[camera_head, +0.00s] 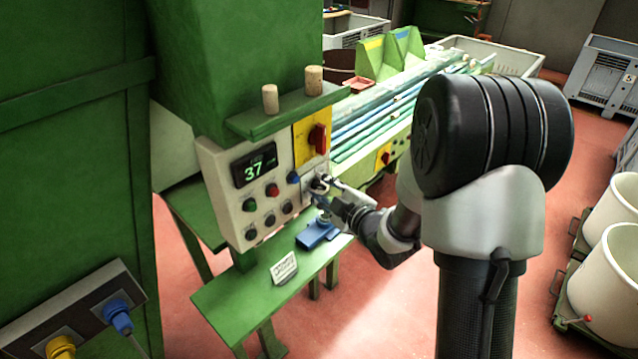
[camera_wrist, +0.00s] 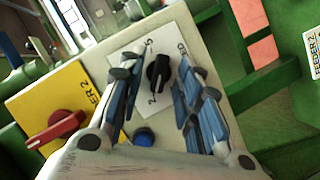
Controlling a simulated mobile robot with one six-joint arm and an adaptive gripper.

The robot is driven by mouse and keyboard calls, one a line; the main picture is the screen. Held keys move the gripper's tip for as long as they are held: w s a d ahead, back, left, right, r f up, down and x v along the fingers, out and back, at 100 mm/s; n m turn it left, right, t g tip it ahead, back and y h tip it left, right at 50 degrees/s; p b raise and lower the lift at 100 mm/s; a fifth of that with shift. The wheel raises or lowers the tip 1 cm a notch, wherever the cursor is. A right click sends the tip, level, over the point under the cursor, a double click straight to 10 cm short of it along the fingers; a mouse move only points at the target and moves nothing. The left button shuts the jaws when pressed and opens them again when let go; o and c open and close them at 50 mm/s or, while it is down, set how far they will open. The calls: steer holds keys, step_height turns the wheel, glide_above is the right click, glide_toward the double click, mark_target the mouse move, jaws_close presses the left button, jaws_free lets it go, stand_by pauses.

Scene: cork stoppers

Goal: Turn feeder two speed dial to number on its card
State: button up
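The black speed dial (camera_wrist: 158,72) sits on a white marked plate in the wrist view, its pointer line upright in the picture. My gripper (camera_wrist: 156,82) is open, its blue-padded fingers on either side of the dial with gaps showing. In the head view my gripper (camera_head: 322,188) is at the right of the control panel (camera_head: 222,197) and hides most of the dial. The panel's display (camera_head: 254,168) reads 37. A white card (camera_head: 284,267) stands on the green bench; its text is too small to read. Its edge shows in the wrist view (camera_wrist: 314,52), reading "FEEDER 2".
A red switch on a yellow plate (camera_wrist: 58,128) and a blue button (camera_wrist: 143,137) are close to my fingers. Two corks (camera_head: 314,80) stand on the ledge above the panel. A blue object (camera_head: 316,233) lies on the bench below my gripper.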

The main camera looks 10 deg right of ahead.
steer(key=shift+s, duration=0.1)
jaws_close()
stand_by(0.3)
